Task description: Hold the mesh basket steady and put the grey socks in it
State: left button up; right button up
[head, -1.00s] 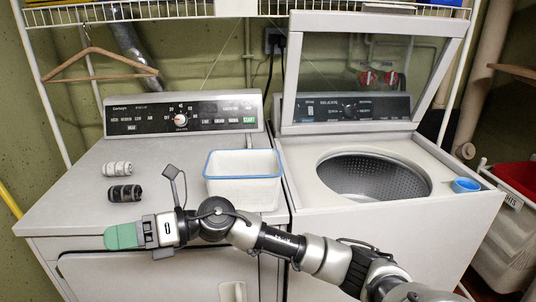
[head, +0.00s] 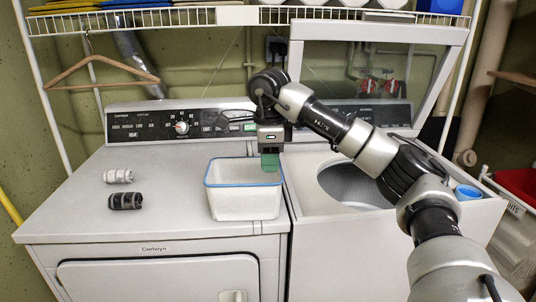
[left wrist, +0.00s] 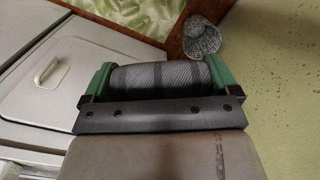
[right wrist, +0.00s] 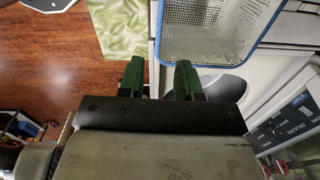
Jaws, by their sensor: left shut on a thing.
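The mesh basket (head: 245,205), white with a blue rim, stands on the dryer top near its right edge; no socks show inside. In the right wrist view its mesh wall (right wrist: 212,30) and rim lie just beyond my fingertips. My right gripper (head: 270,162) points down at the basket's back right corner. Its green fingers (right wrist: 159,78) are apart with nothing gripped between them. My left gripper (left wrist: 155,78) is outside the head view. In its wrist view it is shut on the grey socks (left wrist: 160,76), a rolled, striped bundle.
A light striped roll (head: 118,176) and a dark striped roll (head: 125,201) lie on the dryer top (head: 80,215), left of the basket. A wooden hanger (head: 100,68) hangs from the wire shelf (head: 180,17).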

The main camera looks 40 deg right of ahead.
aim_at(269, 208)
jog(key=f, duration=1)
jog(key=shift+w+d+f, duration=0.1)
jog(key=shift+w+f, duration=0.1)
jog(key=shift+f, duration=0.2)
grip_shut()
jog(key=shift+c, duration=0.5)
grip_release()
grip_shut()
dwell(0.8)
